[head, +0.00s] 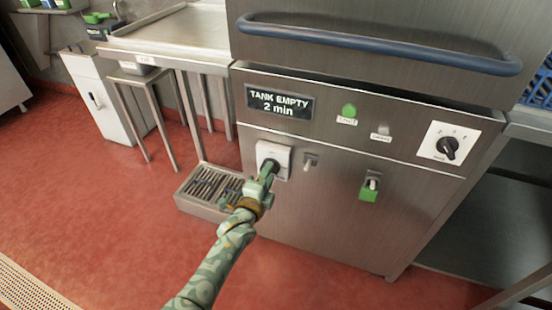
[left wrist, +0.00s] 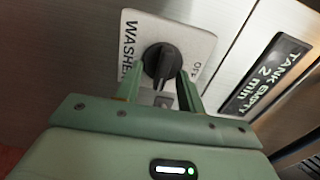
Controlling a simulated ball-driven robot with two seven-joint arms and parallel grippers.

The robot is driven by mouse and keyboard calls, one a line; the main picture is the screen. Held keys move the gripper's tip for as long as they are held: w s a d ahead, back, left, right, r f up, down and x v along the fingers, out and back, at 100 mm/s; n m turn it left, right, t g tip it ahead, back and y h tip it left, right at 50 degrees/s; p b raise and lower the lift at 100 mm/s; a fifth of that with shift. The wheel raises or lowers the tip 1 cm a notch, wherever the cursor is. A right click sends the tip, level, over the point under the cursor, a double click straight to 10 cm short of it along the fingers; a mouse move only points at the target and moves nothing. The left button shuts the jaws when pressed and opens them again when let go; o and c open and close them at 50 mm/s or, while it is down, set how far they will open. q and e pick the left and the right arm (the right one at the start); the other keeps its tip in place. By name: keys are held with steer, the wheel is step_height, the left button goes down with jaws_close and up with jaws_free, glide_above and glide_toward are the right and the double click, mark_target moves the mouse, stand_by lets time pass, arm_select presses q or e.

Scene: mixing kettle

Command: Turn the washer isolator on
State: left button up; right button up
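The washer isolator is a white plate (head: 284,157) with a black rotary knob on the machine's steel front, left of centre in the head view. In the left wrist view its knob (left wrist: 161,62) shows with part of the word WASHER beside it. My left gripper (head: 267,168) is at the isolator, in front of the knob. In the left wrist view its green fingers (left wrist: 160,80) are apart, one on each side of the knob. Whether they touch it I cannot tell. My right gripper is not in view.
A TANK EMPTY 2 min display (head: 280,103) sits above the isolator. A blue handle bar (head: 380,45) crosses above. A floor drain grate (head: 208,188) lies below left.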

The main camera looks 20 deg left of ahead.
arm_select(q)
steer(key=shift+s+r, duration=0.1)
